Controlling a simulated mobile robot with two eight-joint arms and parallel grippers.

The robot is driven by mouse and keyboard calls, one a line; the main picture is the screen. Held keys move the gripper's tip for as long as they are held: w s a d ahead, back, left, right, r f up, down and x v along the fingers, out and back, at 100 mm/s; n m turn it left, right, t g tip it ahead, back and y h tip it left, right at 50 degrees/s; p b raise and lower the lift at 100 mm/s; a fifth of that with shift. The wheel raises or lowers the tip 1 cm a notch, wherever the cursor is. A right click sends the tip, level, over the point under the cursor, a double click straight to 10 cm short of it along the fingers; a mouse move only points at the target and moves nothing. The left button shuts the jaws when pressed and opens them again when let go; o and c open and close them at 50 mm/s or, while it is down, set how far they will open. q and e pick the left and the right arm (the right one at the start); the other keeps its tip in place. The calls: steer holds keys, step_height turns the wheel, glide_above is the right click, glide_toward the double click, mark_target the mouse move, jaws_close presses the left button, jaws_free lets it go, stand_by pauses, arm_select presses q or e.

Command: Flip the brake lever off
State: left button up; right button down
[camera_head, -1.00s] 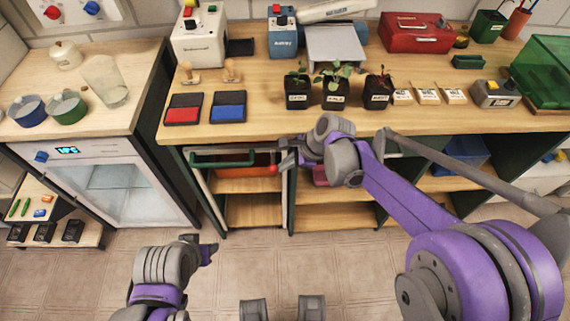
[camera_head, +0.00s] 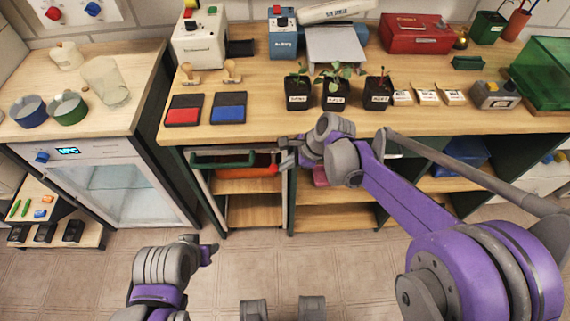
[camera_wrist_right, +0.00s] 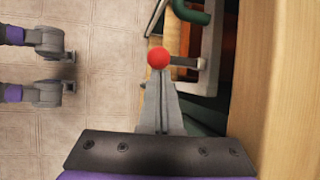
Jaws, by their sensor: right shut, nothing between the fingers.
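The brake lever's red ball knob (camera_wrist_right: 158,57) shows in the right wrist view, right at the tips of my right gripper (camera_wrist_right: 160,80). A short grey rod (camera_wrist_right: 184,62) shows just right of the knob. My right gripper's fingers are together with nothing between them; I cannot tell whether they touch the knob. In the head view my right gripper (camera_head: 287,153) is at the front of the bench's lower shelves, beside the rack with the green handle (camera_head: 222,160). My left gripper (camera_head: 208,250) hangs low at the left, over the floor, away from the lever; its opening is unclear.
The wooden bench top (camera_head: 300,118) lies above and behind my right gripper, its edge close on the right in the wrist view. Seedling pots (camera_head: 335,92) and red and blue pads stand on it. A small fridge (camera_head: 115,190) is at the left. The floor in front is clear.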

arm_select(q)
steer(key=shift+r, duration=0.1)
arm_select(e)
steer(key=shift+r, duration=0.2)
stand_by(0.6)
arm_select(q)
steer(key=shift+r+p, duration=0.55)
steer(key=shift+p, duration=0.05)
arm_select(e)
steer(key=shift+r, duration=0.7)
step_height(320, 180, down, 4)
steer(key=d+b, duration=0.3)
arm_select(q)
steer(key=shift+s+d+f+p, duration=0.1)
steer(key=shift+d+f+p, duration=0.3)
steer(key=shift+p, duration=0.75)
arm_select(e)
steer(key=w+v, duration=0.2)
steer(key=v, duration=0.8)
steer(key=shift+a+r, duration=0.15)
steer(key=shift+r, duration=0.45)
steer(key=shift+s, duration=0.15)
